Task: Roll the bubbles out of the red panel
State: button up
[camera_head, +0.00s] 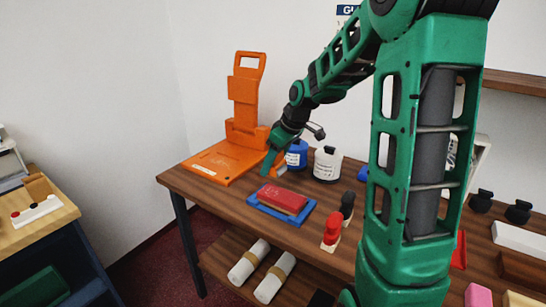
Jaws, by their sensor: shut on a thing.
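The red panel (284,197) lies on a blue tray (262,210) near the front of the wooden counter. Its surface is too small in view to show any bubbles. My gripper (268,172) points down just behind and slightly left of the panel, beside an orange and pale piece (281,170). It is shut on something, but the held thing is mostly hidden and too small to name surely. I cannot tell whether it touches the panel. A red-handled tool (332,231) and a black-handled tool (348,206) stand right of the tray.
An orange press-like stand (226,160) is at the back left. A blue jar (296,155) and a white jar (327,164) stand behind the tray. Pale rolls (249,262) lie on the lower shelf. My arm covers the counter's middle right.

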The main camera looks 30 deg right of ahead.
jog(key=shift+r, duration=1.35)
